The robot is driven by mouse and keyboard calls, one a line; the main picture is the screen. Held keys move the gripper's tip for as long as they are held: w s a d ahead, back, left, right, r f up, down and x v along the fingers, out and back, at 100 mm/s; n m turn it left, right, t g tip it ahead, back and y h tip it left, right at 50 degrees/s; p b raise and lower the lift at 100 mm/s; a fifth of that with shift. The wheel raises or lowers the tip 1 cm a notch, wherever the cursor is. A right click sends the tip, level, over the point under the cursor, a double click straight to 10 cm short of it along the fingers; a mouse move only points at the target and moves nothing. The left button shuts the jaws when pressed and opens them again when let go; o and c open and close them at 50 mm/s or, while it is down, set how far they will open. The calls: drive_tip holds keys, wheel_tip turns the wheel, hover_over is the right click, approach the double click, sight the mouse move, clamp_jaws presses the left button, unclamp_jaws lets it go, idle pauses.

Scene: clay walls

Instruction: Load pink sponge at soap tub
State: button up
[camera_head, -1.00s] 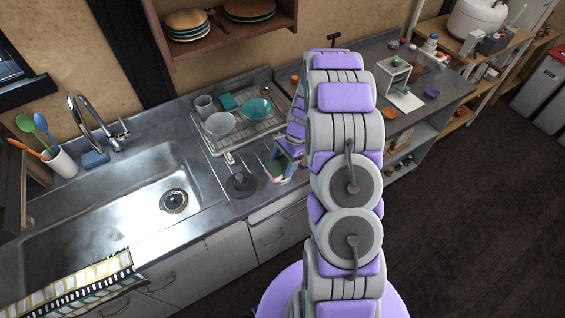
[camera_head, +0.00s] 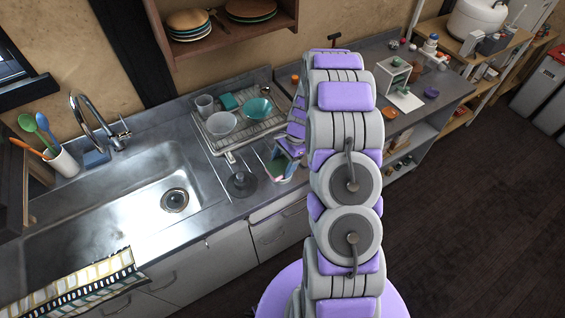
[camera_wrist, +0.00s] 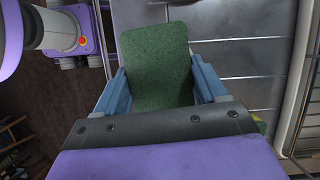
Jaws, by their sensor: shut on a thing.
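My gripper (camera_wrist: 160,78) has two blue fingers, closed on the side edges of a flat block with a green face (camera_wrist: 155,60) in the wrist view. In the head view my gripper (camera_head: 285,153) is low over the counter's front edge, right of the sink, partly hidden by my arm. The held block shows green and pink there, so I take it as the pink sponge (camera_head: 279,168). A dark round piece with a raised middle (camera_head: 240,184) stands on the counter just left of it. I cannot tell whether this is the soap tub.
The steel sink (camera_head: 120,215) is left, with a faucet (camera_head: 95,120) and a utensil cup (camera_head: 62,161) behind. A dish rack (camera_head: 245,140) with bowls stands behind my gripper. A striped cloth (camera_head: 90,285) hangs at front left. A shelf (camera_head: 215,38) overhangs the back.

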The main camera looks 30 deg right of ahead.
sight(282, 163)
idle(0.4)
drive_tip(key=shift+r+p, duration=2.25)
drive_tip(key=shift+r, duration=1.25)
